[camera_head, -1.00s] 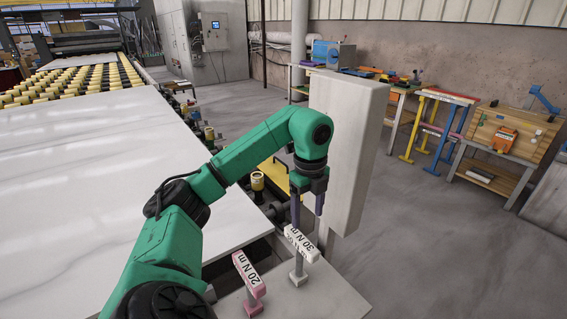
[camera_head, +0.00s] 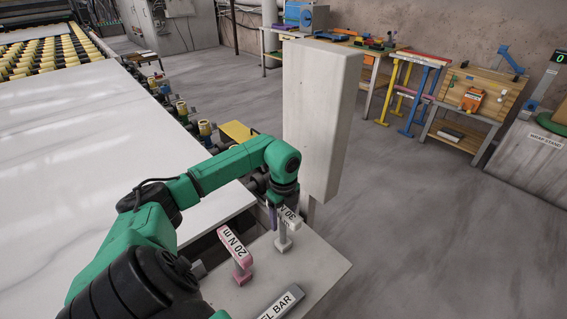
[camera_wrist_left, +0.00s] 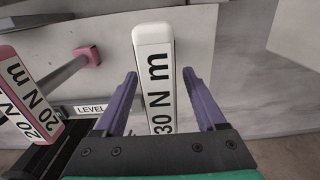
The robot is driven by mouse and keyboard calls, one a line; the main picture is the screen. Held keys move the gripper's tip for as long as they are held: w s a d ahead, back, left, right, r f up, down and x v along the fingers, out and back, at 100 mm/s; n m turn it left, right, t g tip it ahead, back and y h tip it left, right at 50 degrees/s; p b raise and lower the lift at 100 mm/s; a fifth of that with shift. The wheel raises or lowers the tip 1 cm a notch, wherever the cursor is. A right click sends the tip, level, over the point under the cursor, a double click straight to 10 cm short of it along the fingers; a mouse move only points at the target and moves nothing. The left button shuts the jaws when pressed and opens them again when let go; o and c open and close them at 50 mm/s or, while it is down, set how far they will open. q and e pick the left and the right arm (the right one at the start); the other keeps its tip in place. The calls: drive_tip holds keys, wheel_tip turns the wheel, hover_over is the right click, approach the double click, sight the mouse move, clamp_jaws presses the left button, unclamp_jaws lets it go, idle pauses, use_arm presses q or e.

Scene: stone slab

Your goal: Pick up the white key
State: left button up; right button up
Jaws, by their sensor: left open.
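The white key (camera_head: 283,243), marked 30 N m, stands on a pale slab corner (camera_head: 325,258). My left gripper (camera_head: 281,216) is at its top bar and partly hides it. My right gripper is not in view.
A pink key (camera_head: 240,258), marked 20 N m, stands just left of the white key. A grey level bar (camera_head: 281,302) lies in front. A tall pale post (camera_head: 318,120) rises behind. Open floor (camera_head: 430,240) is to the right.

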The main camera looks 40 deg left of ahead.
use_arm(q)
drive_tip(key=shift+a, duration=0.1)
clamp_jaws()
idle(1.2)
